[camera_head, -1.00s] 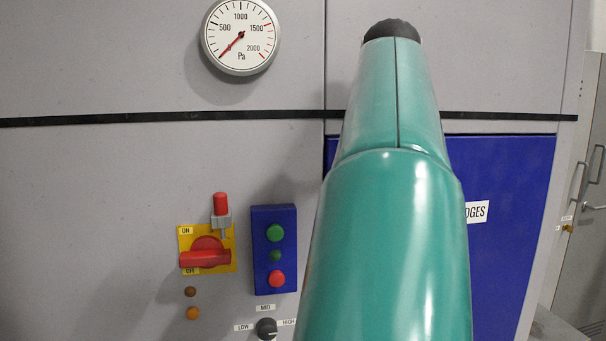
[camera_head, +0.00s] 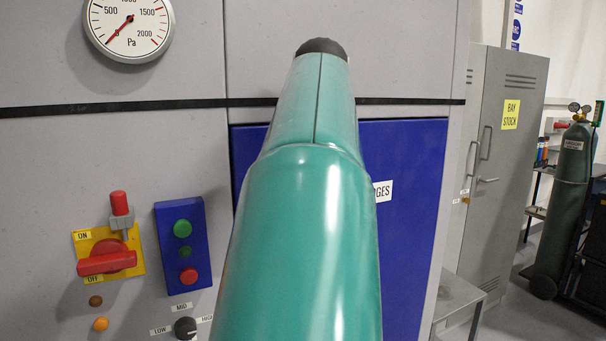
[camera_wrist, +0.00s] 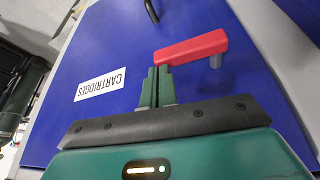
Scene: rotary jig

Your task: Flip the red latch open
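The red latch (camera_wrist: 192,48) shows in the wrist view as a red bar on the blue door (camera_wrist: 110,45), with a short grey post under its right end. My gripper (camera_wrist: 158,70) has its two green fingers close together, with at most a thin gap between them. The fingertips are at the left end of the latch; I cannot tell whether they touch it. Nothing shows between the fingers. In the head view my arm covers part of the blue door (camera_head: 415,200) and hides the latch and gripper.
A yellow plate with a red rotary switch (camera_head: 106,262) and a blue button box (camera_head: 183,245) are on the grey panel at left. A pressure gauge (camera_head: 130,28) is above. A grey cabinet (camera_head: 500,160) and a gas cylinder (camera_head: 570,200) stand at right.

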